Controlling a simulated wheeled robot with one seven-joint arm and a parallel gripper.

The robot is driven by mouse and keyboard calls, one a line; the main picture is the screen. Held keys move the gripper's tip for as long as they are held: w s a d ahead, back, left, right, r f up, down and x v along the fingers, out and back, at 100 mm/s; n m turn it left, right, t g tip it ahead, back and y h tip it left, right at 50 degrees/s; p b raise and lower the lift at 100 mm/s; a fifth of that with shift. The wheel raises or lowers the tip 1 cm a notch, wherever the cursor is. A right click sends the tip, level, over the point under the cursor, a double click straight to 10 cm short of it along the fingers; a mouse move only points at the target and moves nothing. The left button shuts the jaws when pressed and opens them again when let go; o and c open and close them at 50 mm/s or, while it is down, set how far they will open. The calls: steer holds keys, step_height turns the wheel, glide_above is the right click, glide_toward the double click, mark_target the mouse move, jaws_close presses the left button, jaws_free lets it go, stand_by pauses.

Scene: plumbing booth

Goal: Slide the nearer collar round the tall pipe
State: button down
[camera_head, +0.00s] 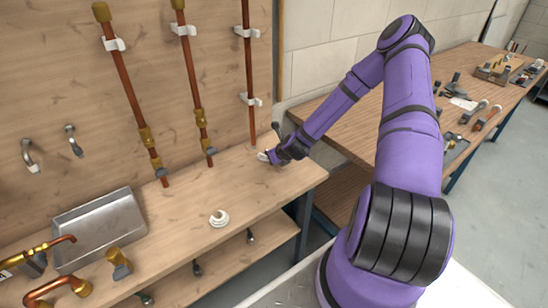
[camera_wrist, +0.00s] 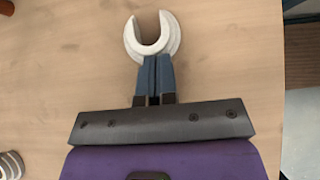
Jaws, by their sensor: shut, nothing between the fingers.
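A white C-shaped collar (camera_wrist: 170,46) lies flat on the wooden bench, right at my fingertips, its opening facing away from my gripper. In the head view this collar (camera_head: 262,156) shows small beside my gripper (camera_head: 268,155). My gripper (camera_wrist: 155,60) is shut and empty, with its tips at the collar's closed back; I cannot tell whether they touch. A second white collar (camera_head: 219,218) lies on the bench closer to the head camera. The rightmost copper pipe (camera_head: 248,70) stands upright against the back panel, down to the bench, apart from both collars.
Two more copper pipes with brass fittings (camera_head: 125,80) (camera_head: 190,75) stand to the left, with white clips on the panel. A metal sink (camera_head: 98,228) and brass taps are at lower left. Bench is clear between the collars. A tool table (camera_head: 345,135) stands at right.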

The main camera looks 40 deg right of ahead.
mark_target(260, 151)
steer(key=shift+w, duration=0.1)
steer(key=w, duration=0.5)
steer(key=shift+w+a, duration=0.1)
steer(key=shift+w, duration=0.3)
steer(key=shift+s, duration=0.1)
